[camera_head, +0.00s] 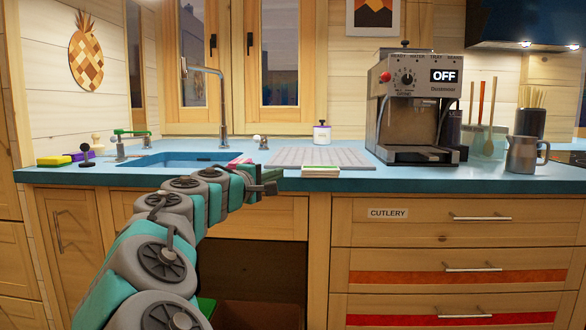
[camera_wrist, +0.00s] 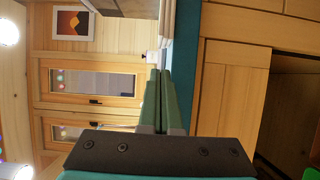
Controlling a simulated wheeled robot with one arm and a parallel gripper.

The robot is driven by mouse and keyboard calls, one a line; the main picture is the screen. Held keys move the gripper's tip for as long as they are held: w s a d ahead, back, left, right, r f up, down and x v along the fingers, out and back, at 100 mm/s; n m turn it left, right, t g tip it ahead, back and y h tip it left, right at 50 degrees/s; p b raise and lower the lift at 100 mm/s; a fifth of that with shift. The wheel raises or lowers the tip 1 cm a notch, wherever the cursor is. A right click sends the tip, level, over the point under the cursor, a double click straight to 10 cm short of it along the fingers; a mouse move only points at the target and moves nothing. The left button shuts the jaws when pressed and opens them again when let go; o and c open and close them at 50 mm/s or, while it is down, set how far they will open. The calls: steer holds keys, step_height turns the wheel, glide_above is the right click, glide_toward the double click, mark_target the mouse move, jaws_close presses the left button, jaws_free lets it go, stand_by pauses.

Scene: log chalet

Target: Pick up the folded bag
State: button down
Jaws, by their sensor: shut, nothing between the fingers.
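I cannot say for sure which thing is the folded bag. A flat, pale, layered stack (camera_head: 320,171) lies at the counter's front edge, right of my gripper (camera_head: 272,181), and may be it. Pale layers also show at the top of the wrist view (camera_wrist: 168,22), beyond my gripper (camera_wrist: 159,72). A small pink item (camera_head: 238,160) lies by the sink, partly hidden behind my gripper. My gripper is shut and empty, at the counter's front edge, apart from the pale stack.
The blue counter (camera_head: 480,178) holds a ribbed drainer (camera_head: 318,157), a white jar (camera_head: 322,134), a coffee machine (camera_head: 408,105) and a metal jug (camera_head: 525,154). A blue sink (camera_head: 165,159) with a tall tap (camera_head: 223,105) is behind my arm. Drawers (camera_head: 450,240) are below right, beside an open dark cabinet (camera_head: 250,270).

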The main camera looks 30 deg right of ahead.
mark_target(300, 174)
steer(key=x, duration=1)
steer(key=shift+s+d, duration=0.1)
steer(key=shift+s, duration=0.95)
